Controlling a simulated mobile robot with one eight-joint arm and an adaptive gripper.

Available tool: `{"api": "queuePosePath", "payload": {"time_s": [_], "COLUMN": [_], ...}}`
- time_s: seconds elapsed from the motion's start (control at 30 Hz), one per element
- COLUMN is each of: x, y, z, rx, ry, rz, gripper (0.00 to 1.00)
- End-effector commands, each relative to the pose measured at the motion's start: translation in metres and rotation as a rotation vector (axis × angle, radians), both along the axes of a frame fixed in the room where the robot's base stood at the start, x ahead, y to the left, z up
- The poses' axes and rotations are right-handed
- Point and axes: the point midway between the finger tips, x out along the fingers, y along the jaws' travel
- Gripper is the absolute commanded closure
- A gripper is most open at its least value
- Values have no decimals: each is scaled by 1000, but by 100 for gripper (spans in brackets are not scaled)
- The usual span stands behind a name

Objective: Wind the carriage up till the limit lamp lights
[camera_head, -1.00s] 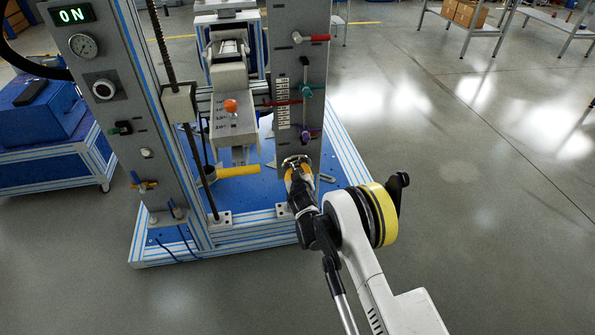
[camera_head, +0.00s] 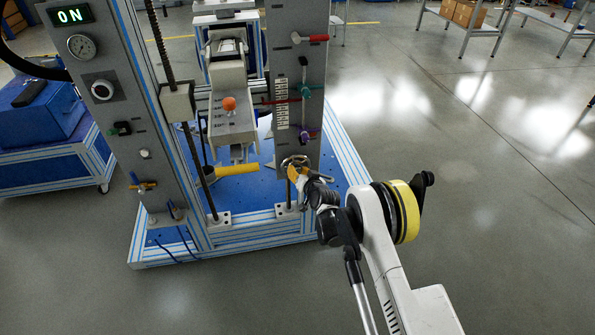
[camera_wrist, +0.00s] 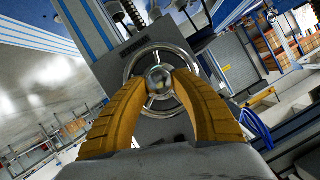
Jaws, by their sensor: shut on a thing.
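A round metal handwheel (camera_head: 294,161) with spokes sits low on the grey right-hand column. It fills the middle of the wrist view (camera_wrist: 140,56). My gripper (camera_head: 292,173) has its two yellow fingers closed in on the wheel's middle, and their tips meet at a shiny round knob (camera_wrist: 158,80). A grey unit with an orange knob (camera_head: 229,104), probably the carriage, hangs between the columns beside a scale. A dark threaded screw (camera_head: 160,45) runs through a grey block (camera_head: 178,101) at left. I cannot make out which lamp is the limit lamp, or whether it is lit.
The left panel carries a green "ON" display (camera_head: 71,15), a dial gauge (camera_head: 81,47) and small knobs. Coloured levers (camera_head: 305,92) stick out of the right column above the wheel. A yellow handle (camera_head: 236,170) lies over the blue base.

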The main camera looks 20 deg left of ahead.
Motion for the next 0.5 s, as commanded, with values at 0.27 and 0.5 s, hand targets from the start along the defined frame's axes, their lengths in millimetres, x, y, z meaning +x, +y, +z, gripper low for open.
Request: {"api": "queuePosePath", "payload": {"time_s": [0.27, 0.5], "x": [0, 0], "y": [0, 0], "z": [0, 0], "rx": [42, 45], "ry": [26, 28], "rz": [0, 0], "gripper": [99, 99]}}
